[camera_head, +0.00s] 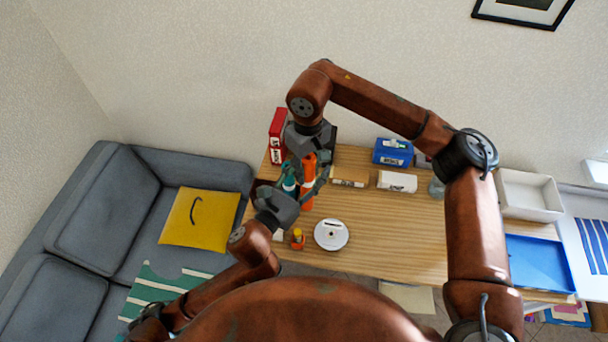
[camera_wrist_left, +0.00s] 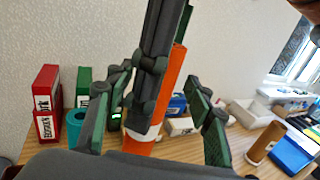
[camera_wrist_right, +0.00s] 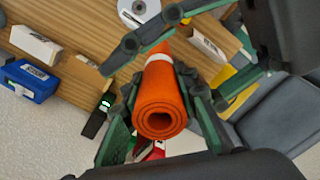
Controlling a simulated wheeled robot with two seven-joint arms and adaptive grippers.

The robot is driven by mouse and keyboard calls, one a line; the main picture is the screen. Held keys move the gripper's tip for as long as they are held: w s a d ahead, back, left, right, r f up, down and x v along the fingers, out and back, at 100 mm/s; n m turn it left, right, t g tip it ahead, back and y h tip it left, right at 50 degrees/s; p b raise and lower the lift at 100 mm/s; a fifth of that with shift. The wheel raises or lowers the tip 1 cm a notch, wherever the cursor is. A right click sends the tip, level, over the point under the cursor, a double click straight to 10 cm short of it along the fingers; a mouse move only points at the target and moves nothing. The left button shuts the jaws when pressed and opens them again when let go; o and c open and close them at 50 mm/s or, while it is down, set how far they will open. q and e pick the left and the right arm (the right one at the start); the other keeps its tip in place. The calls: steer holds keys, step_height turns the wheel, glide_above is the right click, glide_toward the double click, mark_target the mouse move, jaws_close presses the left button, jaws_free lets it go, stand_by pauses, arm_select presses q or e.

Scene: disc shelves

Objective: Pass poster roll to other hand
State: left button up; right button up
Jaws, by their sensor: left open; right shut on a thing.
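The poster roll is an orange tube (camera_head: 308,185) with a white band, held upright above the left end of the table. My right gripper (camera_head: 309,154) is shut on its upper part; in the right wrist view the roll's open spiral end (camera_wrist_right: 158,120) faces the camera between the fingers. My left gripper (camera_head: 296,188) is open at the lower part of the roll. In the left wrist view the roll (camera_wrist_left: 169,92) stands between the spread left fingers, partly hidden by the right gripper's dark fingers. I cannot tell whether the left fingers touch it.
A red binder (camera_wrist_left: 47,100) and a teal cylinder (camera_wrist_left: 73,128) stand close by at left. A blue box (camera_head: 392,152), a white disc (camera_head: 331,234) and a small orange-yellow item (camera_head: 297,239) are on the table (camera_head: 395,235). The table's middle is mostly clear.

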arm_select(q)
steer(key=shift+c, duration=0.5)
steer(key=shift+d, duration=0.2)
steer(key=c, duration=1.1)
steer(key=o, duration=1.2)
steer(key=shift+a, duration=0.1)
steer(key=v, duration=1.2)
